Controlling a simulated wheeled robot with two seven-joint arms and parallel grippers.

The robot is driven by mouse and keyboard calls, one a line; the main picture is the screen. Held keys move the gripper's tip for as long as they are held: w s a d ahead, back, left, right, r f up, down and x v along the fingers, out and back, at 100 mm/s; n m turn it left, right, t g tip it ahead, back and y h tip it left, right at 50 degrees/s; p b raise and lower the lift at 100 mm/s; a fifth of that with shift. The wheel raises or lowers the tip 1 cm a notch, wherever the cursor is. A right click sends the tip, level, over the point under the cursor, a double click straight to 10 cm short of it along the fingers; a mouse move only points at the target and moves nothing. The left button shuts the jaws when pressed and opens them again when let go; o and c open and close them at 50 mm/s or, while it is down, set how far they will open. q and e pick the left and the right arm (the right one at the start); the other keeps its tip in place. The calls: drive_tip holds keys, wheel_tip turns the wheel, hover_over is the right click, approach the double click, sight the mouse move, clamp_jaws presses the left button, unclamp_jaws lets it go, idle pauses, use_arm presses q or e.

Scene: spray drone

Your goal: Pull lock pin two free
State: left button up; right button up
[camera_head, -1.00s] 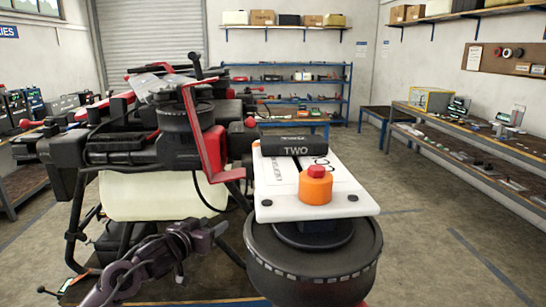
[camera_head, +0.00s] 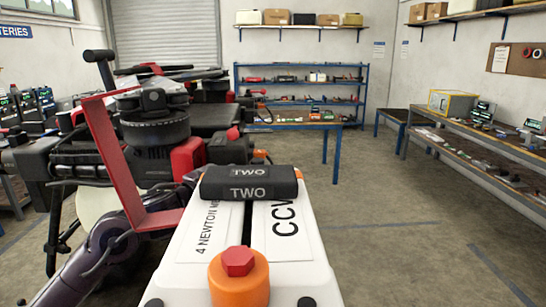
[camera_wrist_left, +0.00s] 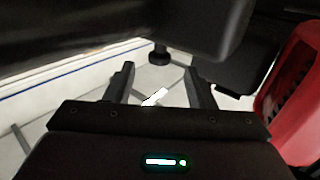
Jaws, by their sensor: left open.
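A black cylinder marked TWO (camera_head: 249,184) lies across the far end of a white plate (camera_head: 205,265) lettered "4 NEWTON" and "CCW". An orange cylinder with a red hexagonal top (camera_head: 238,275) stands on the plate's near part. I cannot tell for sure which part is lock pin two. My left arm rises from the lower left, beside the plate; its gripper is not clearly visible in the head view. In the left wrist view my left gripper (camera_wrist_left: 160,86) is open, nothing between its fingers. A dark rounded part (camera_wrist_left: 205,28) hangs just beyond them. My right gripper is not in view.
A red angled bracket (camera_head: 113,160) stands left of the plate, close to my left arm. The drone's dark body and a round motor (camera_head: 155,127) lie behind it. A red part (camera_wrist_left: 290,95) stands right in the wrist view. Floor at right is clear.

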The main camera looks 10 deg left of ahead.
sight(258, 159)
use_arm(q)
drive_tip(key=x, duration=0.1)
drive_tip(key=p+x, duration=0.1)
drive_tip(key=x, duration=0.1)
drive_tip(key=p+x, duration=0.1)
drive_tip(key=shift+w+d+r, duration=0.15)
drive_tip(key=shift+w+r, duration=0.1)
drive_tip(key=shift+r, duration=0.15)
drive_tip(key=shift+f+x, duration=0.2)
drive_tip(key=shift+x, duration=1)
drive_tip(key=shift+w+p, duration=0.25)
drive_tip(key=shift+p, duration=0.05)
drive_tip(key=shift+d+f, duration=0.1)
clamp_jaws()
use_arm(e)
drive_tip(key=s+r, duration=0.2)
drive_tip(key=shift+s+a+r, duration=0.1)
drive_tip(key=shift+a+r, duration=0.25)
